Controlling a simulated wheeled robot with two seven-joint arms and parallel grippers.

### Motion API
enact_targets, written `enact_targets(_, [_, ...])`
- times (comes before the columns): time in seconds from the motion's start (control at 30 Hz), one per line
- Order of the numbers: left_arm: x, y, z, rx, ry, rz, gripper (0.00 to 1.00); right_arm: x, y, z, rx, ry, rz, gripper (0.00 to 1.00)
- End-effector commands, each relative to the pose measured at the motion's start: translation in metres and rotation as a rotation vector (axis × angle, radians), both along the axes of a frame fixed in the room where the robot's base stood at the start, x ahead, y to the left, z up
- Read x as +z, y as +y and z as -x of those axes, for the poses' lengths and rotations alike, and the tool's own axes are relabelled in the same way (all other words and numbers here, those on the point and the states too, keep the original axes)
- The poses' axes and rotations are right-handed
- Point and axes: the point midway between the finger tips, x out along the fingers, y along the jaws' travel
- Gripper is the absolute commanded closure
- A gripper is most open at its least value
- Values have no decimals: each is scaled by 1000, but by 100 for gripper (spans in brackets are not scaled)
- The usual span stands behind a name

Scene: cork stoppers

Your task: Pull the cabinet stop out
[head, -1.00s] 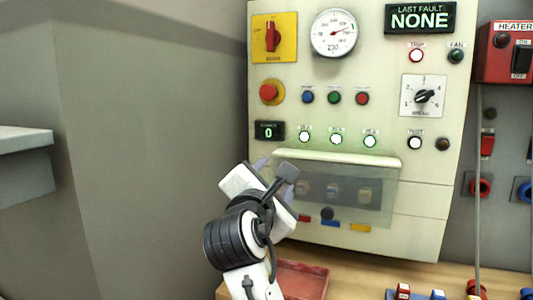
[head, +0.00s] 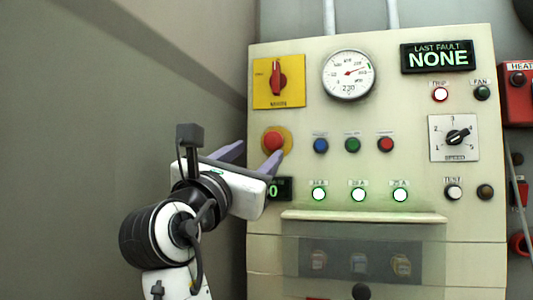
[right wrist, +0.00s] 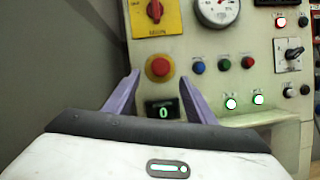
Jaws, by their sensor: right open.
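The cabinet stop is a red mushroom button (head: 273,140) on a yellow round base, on the left of the cream cabinet (head: 470,225). It also shows in the right wrist view (right wrist: 159,67), above and between the fingertips. My right gripper (head: 253,150) is open and empty, its two purple fingers pointing at the panel around the stop. In the head view one fingertip lies just left of the button and the other overlaps its lower edge. I cannot tell whether they touch it. My left gripper is not in view.
A yellow plate with a red rotary switch (head: 278,82) sits above the stop. A small counter reading 0 (right wrist: 163,112) sits below it. Blue, green and red buttons (head: 352,145) are to the right. A ledge (head: 362,216) juts out lower down.

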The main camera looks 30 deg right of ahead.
Motion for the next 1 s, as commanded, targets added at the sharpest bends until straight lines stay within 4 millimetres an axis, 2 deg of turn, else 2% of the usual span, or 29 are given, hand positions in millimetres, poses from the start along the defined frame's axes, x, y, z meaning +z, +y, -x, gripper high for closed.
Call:
enact_targets(0.3, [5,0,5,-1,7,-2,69,24,-45,-30,-3,1,-1,50])
enact_targets(0.5, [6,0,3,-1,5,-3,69,33,-66,-44,-1,0,-2,50])
enact_targets(0.9, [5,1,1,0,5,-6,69,36,-73,-50,2,0,-3,50])
enact_targets(0.93, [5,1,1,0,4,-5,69,36,-73,-50,1,0,-3,51])
enact_targets(1.0, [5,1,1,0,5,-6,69,36,-73,-50,1,0,-3,63])
